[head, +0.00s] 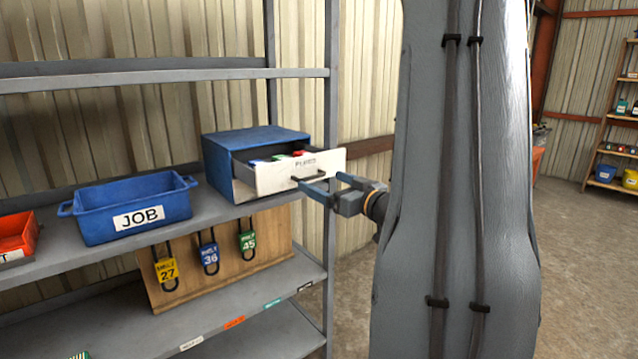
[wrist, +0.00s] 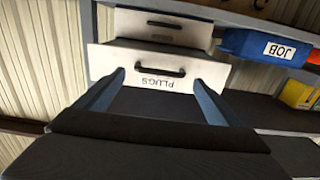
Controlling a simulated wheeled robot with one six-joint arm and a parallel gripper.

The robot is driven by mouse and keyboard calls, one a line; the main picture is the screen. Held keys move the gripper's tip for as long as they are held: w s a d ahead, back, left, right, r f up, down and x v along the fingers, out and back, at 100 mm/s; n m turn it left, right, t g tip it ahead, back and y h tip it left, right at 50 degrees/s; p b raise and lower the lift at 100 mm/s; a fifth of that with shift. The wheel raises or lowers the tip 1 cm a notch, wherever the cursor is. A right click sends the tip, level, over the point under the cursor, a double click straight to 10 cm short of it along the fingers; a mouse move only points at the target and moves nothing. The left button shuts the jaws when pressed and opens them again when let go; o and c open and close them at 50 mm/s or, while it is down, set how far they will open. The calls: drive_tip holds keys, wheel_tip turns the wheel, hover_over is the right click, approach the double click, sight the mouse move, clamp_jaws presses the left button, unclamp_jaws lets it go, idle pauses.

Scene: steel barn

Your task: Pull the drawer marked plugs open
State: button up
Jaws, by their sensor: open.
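The plugs drawer (head: 272,184) stands out of its blue cabinet (head: 245,140), with its white front forward and the open top showing small coloured items. Its front also shows in the wrist view (wrist: 205,70), with the PLUGS label and a dark handle (wrist: 158,72). My gripper (head: 322,182) is in front of this drawer, near the handle. In the wrist view my gripper's two blue fingers (wrist: 159,78) are spread apart, one to each side of the handle. They are not closed on it. I cannot tell whether a fingertip touches the front.
A blue JOB bin (head: 137,208) sits left of the cabinet on the same grey shelf, with an orange bin (head: 17,236) farther left. Several numbered padlocks hang on a wooden board (head: 228,250) below. A second white front with a handle (wrist: 160,28) shows beyond the plugs front.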

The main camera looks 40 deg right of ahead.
drive_tip(key=s, duration=0.4)
idle(0.5)
drive_tip(key=w+a+f+g+h, duration=0.2)
drive_tip(key=w+a+f+g, duration=0.2)
drive_tip(key=a+f+g, duration=0.6)
drive_tip(key=s+a+f+g+y, duration=0.1)
drive_tip(key=s+a+f+g, duration=0.2)
drive_tip(key=s+a, duration=0.5)
drive_tip(key=s+a+f+g+y, duration=0.1)
drive_tip(key=s+a+f+g, duration=0.3)
drive_tip(key=s+a, duration=0.4)
drive_tip(key=a+f, duration=0.1)
drive_tip(key=a, duration=0.4)
drive_tip(key=shift+s, duration=0.15)
